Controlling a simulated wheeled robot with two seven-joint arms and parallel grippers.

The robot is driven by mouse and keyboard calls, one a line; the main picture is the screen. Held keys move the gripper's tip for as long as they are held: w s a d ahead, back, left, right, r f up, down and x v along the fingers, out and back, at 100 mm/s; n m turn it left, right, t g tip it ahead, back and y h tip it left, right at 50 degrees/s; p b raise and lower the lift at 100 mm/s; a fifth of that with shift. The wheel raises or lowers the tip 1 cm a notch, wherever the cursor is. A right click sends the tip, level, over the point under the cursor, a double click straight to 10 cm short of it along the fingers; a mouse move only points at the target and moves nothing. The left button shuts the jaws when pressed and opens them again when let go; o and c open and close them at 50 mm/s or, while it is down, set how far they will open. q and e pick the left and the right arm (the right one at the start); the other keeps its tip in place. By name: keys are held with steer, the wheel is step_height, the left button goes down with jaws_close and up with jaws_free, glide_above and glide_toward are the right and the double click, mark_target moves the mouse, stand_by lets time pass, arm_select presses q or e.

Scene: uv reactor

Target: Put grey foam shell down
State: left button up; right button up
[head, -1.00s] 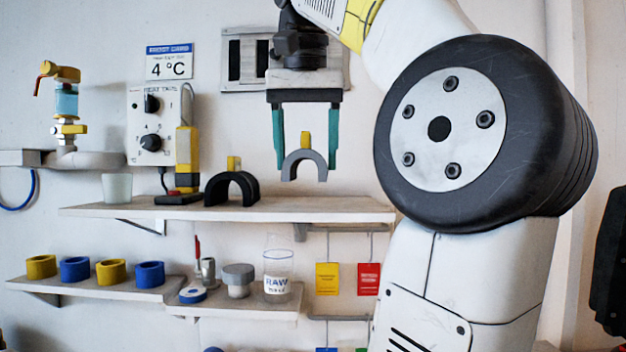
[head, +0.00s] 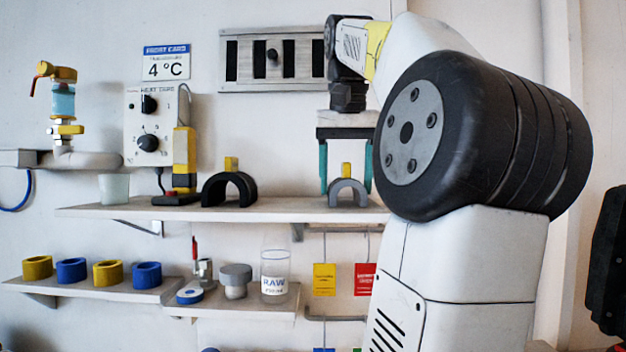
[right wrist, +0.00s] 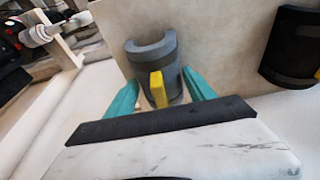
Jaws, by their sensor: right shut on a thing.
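The grey foam shell (head: 348,190) is an arch with a yellow tab on top, also seen in the right wrist view (right wrist: 153,62). My right gripper (head: 346,183) points down, and its teal fingers are shut on the shell, one on each side. The shell is upright, its feet at the level of the upper shelf (head: 285,212) near the right end. It looks to touch the shelf top, but I cannot tell for certain. My left gripper is not in view.
A black arch shell (head: 230,190) with a yellow tab stands left of the grey one, with bare shelf between. Further left are a yellow-and-black device (head: 183,168) and a frosted cup (head: 114,188). A slotted panel (head: 275,60) hangs on the wall behind.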

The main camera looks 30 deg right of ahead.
steer(key=shift+f, duration=0.15)
steer(key=o, duration=1.5)
steer(key=shift+r, duration=0.5)
steer(key=v, duration=0.4)
steer(key=shift+s+a+r, duration=0.2)
steer(key=shift+s+r, duration=0.1)
steer(key=shift+s+a+f, duration=0.1)
steer(key=shift+s+a, duration=0.8)
steer(key=shift+s, duration=0.8)
steer(key=shift+s+a, duration=0.95)
steer(key=shift+s, duration=0.75)
steer(key=shift+s+a, duration=0.9)
steer(key=shift+s, duration=0.75)
